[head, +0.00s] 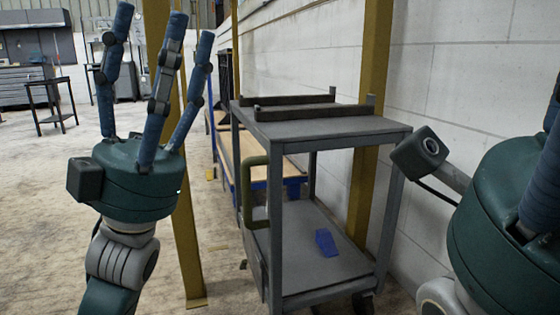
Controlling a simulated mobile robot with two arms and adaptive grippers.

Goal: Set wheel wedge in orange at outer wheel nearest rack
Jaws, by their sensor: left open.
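No orange wedge shows in the head view. A blue wedge-shaped block (326,242) lies on the lower shelf of a grey metal cart (340,128). A dark caster (363,303) shows partly under the cart's front right corner; the other wheels are hidden or cut off. A low rack (292,180) with blue legs and wooden boards stands behind the cart. My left gripper (163,42) is open and empty, its fingers pointing up, left of the cart. My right gripper (548,150) is cut off by the right edge; its finger opening is not visible.
Yellow posts (186,245) stand left of and behind the cart. A white block wall (445,85) runs along the right. A small dark table (50,83) and grey tool cabinets (22,85) are far left. The floor at left is mostly clear.

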